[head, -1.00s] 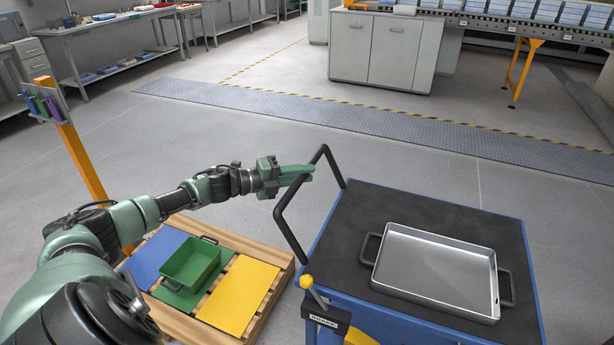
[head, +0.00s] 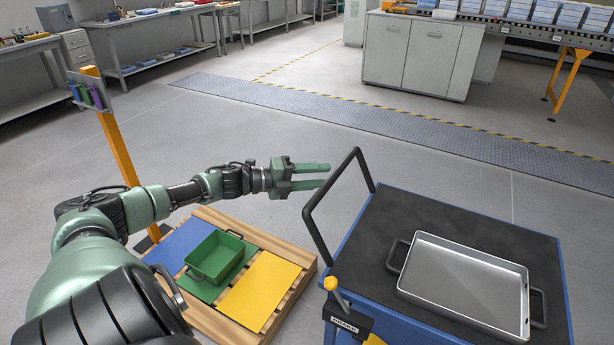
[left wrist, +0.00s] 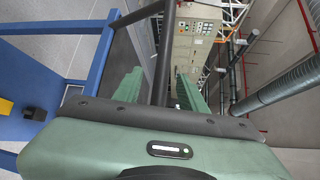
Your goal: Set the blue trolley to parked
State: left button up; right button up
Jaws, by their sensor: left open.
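The blue trolley (head: 362,245) stands at the lower right in the head view, with a black top and a black loop handle (head: 317,236) on its left side. A lever with a yellow knob (head: 330,283) stands by a black plate (head: 347,324) that seems to read "BRAKE". My left gripper (head: 328,176) is open and empty, its fingertips close to the handle's upper bar. In the left wrist view, the black handle bar (left wrist: 162,50) shows between the two green fingers. Whether a finger touches it, I cannot tell. My right gripper is not in view.
A metal tray (head: 420,289) lies on the trolley top. A wooden pallet (head: 205,315) with blue, green and yellow panels and a green bin (head: 215,257) is left of the trolley. An orange post (head: 119,148) stands behind it.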

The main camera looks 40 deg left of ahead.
pick_arm(q)
jog(key=v, duration=0.3)
jog(key=shift+s+a+r, duration=0.1)
jog(key=shift+s+a, duration=0.05)
jog(key=shift+s, duration=0.15)
dwell(0.4)
